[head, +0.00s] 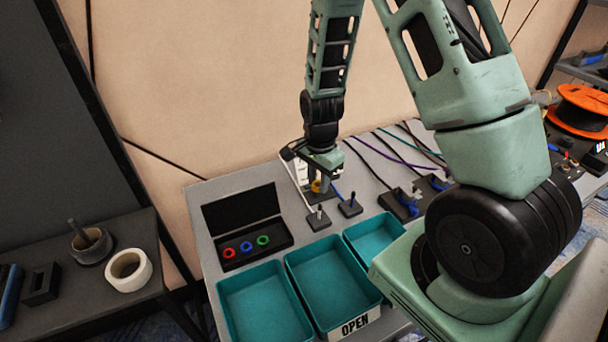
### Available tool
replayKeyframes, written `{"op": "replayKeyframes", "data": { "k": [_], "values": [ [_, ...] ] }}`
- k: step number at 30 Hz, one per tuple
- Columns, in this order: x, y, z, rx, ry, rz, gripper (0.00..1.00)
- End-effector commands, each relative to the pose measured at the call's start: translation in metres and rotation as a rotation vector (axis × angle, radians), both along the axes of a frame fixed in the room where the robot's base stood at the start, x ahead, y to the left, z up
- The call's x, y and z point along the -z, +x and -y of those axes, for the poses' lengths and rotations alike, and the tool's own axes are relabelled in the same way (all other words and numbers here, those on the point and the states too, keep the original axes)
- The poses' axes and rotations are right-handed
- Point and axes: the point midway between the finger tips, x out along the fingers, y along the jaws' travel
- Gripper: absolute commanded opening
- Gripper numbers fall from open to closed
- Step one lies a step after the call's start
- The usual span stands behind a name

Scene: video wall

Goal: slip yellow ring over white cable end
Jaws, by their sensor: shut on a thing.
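My gripper (320,182) is over the back of the grey table, pointing down. It is shut on the yellow ring (316,187), which shows small between the fingertips. A white cable (288,154) runs down at the left of my gripper, beside a white block-like piece (300,170). A small black stand (318,218) with a pale upright tip is just in front of and below my gripper. My fingers partly hide the area behind them. I cannot tell whether the ring touches or surrounds any cable end.
A black open case (243,252) holds a red, a blue and a green ring. Teal trays (253,305) line the front, one by an OPEN sign (355,326). More black stands (349,206) with cables are to the right.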

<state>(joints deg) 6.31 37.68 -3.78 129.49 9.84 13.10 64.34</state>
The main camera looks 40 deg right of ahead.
Motion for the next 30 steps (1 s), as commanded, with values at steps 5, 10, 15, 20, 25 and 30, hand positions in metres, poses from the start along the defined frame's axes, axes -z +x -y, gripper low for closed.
{"op": "replayKeyframes", "data": {
  "k": [5,10,15,20,25,30],
  "values": [
    [-0.004,-0.004,0.008,0.001,0.001,0.001,0.07],
    [0.002,-0.004,0.008,0.000,0.001,0.001,0.07],
    [0.014,-0.004,0.008,-0.001,0.001,0.001,0.07],
    [0.029,-0.004,0.008,-0.001,0.001,0.000,0.07],
    [0.044,-0.004,0.008,0.001,0.001,0.000,0.07],
    [0.054,-0.004,0.008,0.000,0.001,0.001,0.07]
  ]
}}
